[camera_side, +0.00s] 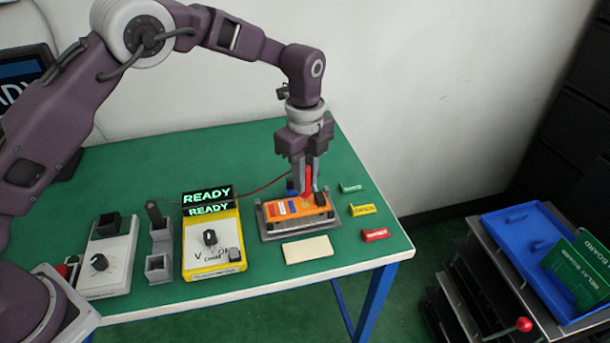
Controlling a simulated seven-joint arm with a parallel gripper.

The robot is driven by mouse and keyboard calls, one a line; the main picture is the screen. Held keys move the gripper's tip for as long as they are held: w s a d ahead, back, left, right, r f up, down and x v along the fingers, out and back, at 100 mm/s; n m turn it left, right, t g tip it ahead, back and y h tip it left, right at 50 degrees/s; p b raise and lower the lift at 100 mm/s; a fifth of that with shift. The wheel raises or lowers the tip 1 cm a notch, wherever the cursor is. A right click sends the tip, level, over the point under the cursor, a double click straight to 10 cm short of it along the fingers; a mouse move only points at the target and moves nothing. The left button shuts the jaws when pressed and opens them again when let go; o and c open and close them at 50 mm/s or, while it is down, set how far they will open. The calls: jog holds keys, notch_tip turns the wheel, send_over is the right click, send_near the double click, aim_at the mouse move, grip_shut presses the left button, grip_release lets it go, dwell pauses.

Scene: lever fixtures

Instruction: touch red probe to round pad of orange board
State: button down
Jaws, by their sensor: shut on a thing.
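My gripper (307,170) points straight down and is shut on the red probe (308,182), which stands upright between the fingers. The probe's lower end is over the orange board (283,211), and I cannot tell whether its tip touches the surface. The orange board lies in a grey fixture (267,232) on the green table. The round pad is too small to make out or is hidden behind the probe and fingers. A red lead (262,188) runs left from the probe area toward the yellow meter (211,240), whose display reads READY.
A cream block (307,250) lies in front of the fixture. Small green (352,188), yellow (362,210) and red (375,235) labelled blocks lie right of it. Grey holders (158,268) and a white box with a knob (112,258) stand left. A blue tray (510,230) is beyond the table.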

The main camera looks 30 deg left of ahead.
jog(key=shift+f, duration=0.55)
dwell(1.0)
jog(key=shift+r, duration=3.55)
